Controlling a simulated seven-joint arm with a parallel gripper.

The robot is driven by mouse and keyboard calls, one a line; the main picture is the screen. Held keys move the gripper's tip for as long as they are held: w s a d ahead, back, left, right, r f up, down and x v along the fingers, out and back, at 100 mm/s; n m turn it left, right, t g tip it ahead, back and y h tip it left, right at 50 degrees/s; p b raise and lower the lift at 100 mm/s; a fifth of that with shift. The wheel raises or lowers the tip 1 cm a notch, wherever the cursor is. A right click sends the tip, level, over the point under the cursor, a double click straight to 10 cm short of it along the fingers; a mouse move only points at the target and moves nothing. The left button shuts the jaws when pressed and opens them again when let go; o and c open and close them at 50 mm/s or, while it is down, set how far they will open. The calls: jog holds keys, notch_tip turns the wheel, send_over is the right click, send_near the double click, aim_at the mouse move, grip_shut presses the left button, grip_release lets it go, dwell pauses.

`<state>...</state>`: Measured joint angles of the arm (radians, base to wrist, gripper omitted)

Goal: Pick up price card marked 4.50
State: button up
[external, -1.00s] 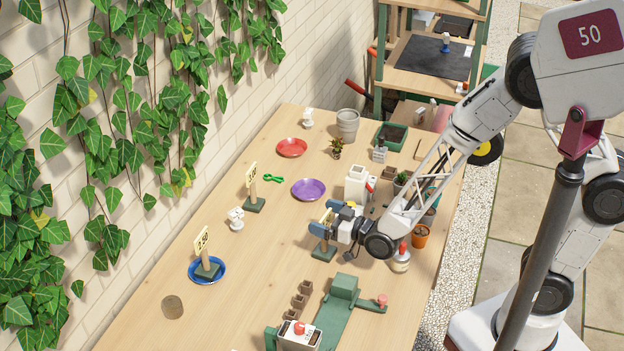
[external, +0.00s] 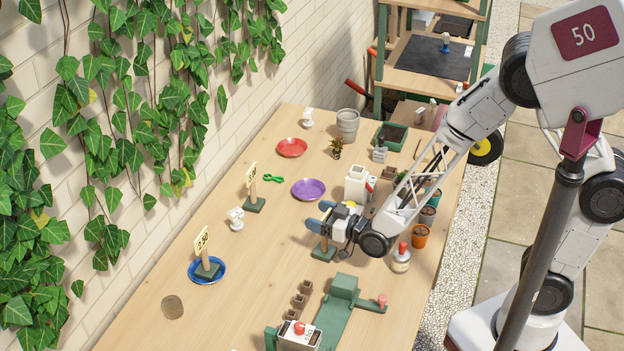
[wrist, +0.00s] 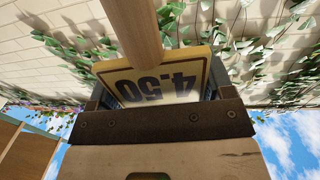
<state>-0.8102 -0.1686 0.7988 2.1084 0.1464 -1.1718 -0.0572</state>
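The price card marked 4.50 (wrist: 155,85) shows upside down in the wrist view, between my fingers, with its wooden post running up and out of the picture. My gripper (external: 321,217) is closed in on the card's two side edges. In the external view my fingers hide most of the card. Its green base (external: 323,253) stands on the table below my gripper. Two other price cards stand to the left: one (external: 251,175) on its own base on the table, one (external: 201,241) in the blue saucer (external: 220,277).
A green device (external: 343,300) lies in front. A purple saucer (external: 308,190) is behind left.

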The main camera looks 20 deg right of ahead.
jog(key=c, duration=0.8)
jog(key=shift+c, duration=0.2)
jog(key=shift+r, duration=0.2)
notch_tip(320, 180, up, 10)
jog(key=shift+f, duration=0.15)
dwell(0.5)
